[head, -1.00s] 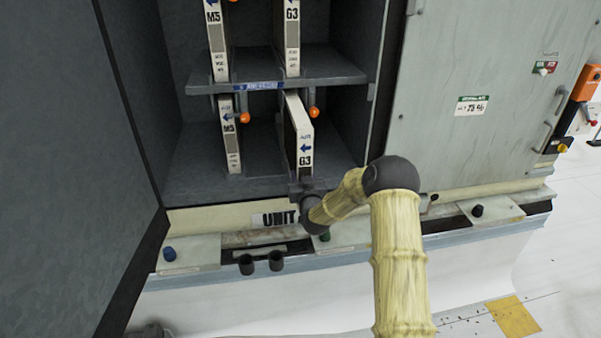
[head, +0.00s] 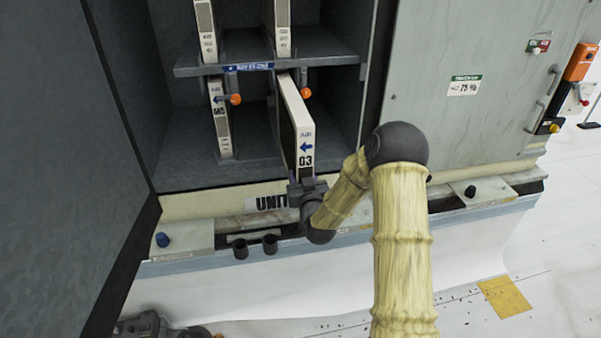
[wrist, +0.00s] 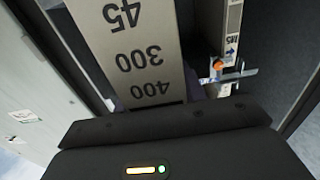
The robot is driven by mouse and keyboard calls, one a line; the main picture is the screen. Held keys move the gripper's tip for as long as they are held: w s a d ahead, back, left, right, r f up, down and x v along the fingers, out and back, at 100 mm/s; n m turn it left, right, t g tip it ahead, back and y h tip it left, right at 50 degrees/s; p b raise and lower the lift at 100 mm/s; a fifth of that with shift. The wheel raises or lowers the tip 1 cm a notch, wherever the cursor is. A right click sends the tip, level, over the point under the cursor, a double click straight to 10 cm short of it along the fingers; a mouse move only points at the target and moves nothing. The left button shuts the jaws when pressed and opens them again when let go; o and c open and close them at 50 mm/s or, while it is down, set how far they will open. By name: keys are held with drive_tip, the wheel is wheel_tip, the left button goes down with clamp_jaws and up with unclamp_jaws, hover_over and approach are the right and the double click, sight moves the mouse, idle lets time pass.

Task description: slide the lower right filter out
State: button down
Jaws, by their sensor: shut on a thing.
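The lower right filter (head: 298,130), a tall thin panel with a white edge, a blue arrow and a G3 label, sticks partly out of the lower right slot of the cabinet. Its rear part is still inside the bay. My gripper (head: 306,187) is shut on the lower end of its front edge. In the wrist view the filter (wrist: 130,45) stands close before my gripper, with the numbers 45, 300 and 400 upside down.
The lower left filter (head: 220,118) stands in its slot, and two upper filters stand on the shelf (head: 335,58). An open dark door (head: 70,130) bounds the left side. A ledge (head: 185,240) with dark knobs runs below the bay.

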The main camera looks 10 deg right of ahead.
drive_tip(key=s+b, duration=0.4)
drive_tip(key=s, duration=0.8)
drive_tip(key=shift+s+d+r, duration=0.15)
drive_tip(key=shift+s+r, duration=0.05)
drive_tip(key=shift+s, duration=0.1)
